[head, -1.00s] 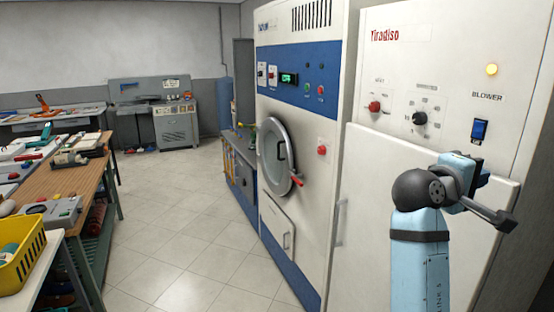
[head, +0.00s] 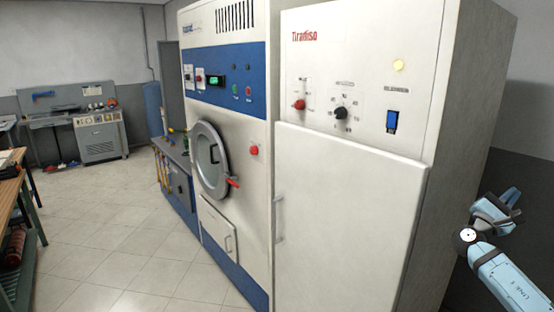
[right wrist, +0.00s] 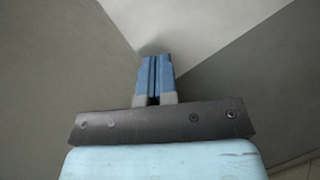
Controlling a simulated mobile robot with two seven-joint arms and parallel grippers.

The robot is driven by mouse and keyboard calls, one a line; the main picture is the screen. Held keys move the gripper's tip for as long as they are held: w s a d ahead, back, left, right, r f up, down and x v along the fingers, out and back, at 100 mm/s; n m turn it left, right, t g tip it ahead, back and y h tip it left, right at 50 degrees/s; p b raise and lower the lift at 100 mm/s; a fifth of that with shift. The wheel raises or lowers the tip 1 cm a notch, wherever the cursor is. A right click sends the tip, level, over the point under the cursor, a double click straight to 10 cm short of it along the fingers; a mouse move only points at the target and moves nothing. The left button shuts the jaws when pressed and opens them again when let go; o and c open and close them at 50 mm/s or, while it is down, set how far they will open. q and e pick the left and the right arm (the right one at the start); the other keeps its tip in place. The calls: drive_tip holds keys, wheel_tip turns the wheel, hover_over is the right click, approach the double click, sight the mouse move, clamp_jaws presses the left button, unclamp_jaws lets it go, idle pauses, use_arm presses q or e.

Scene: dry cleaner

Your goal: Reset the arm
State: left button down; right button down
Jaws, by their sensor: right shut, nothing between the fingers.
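My right arm (head: 508,282) comes in at the lower right of the head view, pale blue with a dark joint. Its end, with the right gripper (head: 499,207), is beside the white cabinet machine, in front of a dark wall. In the right wrist view the two blue fingers (right wrist: 153,78) are pressed together with nothing between them. They point toward pale and grey plain surfaces. My left gripper is in neither view.
The white Tiradiso cabinet (head: 350,200) and a blue-and-white machine with a round door (head: 209,160) stand left of the arm. A workbench (head: 10,195) is at the far left. The tiled floor (head: 110,220) between is clear.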

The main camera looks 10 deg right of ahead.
drive_tip(key=s+d+r+n+h, duration=0.1)
drive_tip(key=s+d+r, duration=0.1)
drive_tip(key=d, duration=0.3)
drive_tip(key=w+a+f+m+t+y, duration=0.3)
drive_tip(key=w+f+t+y, duration=0.85)
drive_tip(key=y, duration=0.45)
drive_tip(key=a+f+m+y, duration=0.4)
drive_tip(key=a+f+y, duration=0.3)
drive_tip(key=a+f, duration=0.55)
drive_tip(key=s+a+f+y, duration=0.2)
drive_tip(key=s+a+f, duration=0.5)
drive_tip(key=a+f, duration=0.45)
drive_tip(key=s+a+f+m+g+y, duration=0.1)
drive_tip(key=s+a+f, duration=0.2)
drive_tip(key=s+a, duration=0.5)
drive_tip(key=s+a+f+m+g+y, duration=0.1)
drive_tip(key=s+a+f, duration=0.2)
drive_tip(key=s+a, duration=0.5)
drive_tip(key=s+a+f+m+g+y, duration=0.1)
drive_tip(key=s+a+f, duration=0.3)
drive_tip(key=s+a, duration=0.5)
drive_tip(key=a, duration=0.5)
drive_tip(key=shift+m+g+y, duration=0.3)
drive_tip(key=shift+g+y, duration=0.05)
drive_tip(key=shift+y, duration=0.05)
drive_tip(key=shift+s, duration=0.1)
